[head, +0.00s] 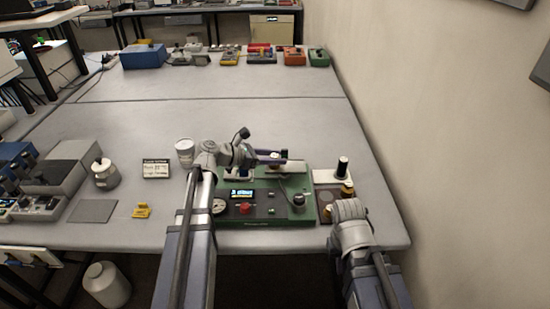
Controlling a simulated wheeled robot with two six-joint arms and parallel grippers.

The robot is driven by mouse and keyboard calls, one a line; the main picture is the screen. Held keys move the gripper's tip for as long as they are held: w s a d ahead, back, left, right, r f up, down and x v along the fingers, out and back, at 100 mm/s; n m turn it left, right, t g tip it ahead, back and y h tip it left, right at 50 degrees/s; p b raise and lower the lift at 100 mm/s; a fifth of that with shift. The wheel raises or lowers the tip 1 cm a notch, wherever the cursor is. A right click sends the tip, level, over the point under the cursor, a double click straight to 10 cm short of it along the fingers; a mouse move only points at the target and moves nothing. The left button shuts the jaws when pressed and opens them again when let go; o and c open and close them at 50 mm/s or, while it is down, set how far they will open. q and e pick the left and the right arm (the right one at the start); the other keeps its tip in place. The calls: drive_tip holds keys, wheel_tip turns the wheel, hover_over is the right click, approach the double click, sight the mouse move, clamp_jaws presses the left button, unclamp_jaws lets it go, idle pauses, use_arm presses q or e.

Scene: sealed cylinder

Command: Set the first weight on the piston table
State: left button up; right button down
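The green apparatus (312,213) stands near the table's front edge, with a gauge, a lit display and a red knob on its front panel. My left gripper (284,156) reaches across its back edge from the left, beside a small upright part that may be the piston table; its fingers are too small to read. A tray (325,176) on the right holds a black-topped cylinder (342,168) and brass-coloured pieces (347,189) that look like weights. My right gripper (347,210) is just in front of this tray; its fingers are hidden by its own wrist.
A white cup (184,150) and a small sign (156,169) stand left of the apparatus. A wall borders the table's right side. The table's middle is clear.

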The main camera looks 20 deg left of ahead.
use_arm(q)
drive_tip(key=shift+o, duration=1.4)
drive_tip(key=shift+r+p, duration=0.3)
drive_tip(key=shift+r, duration=0.05)
drive_tip(key=p+v, duration=0.4)
drive_tip(key=v, duration=0.8)
drive_tip(key=shift+f, duration=0.1)
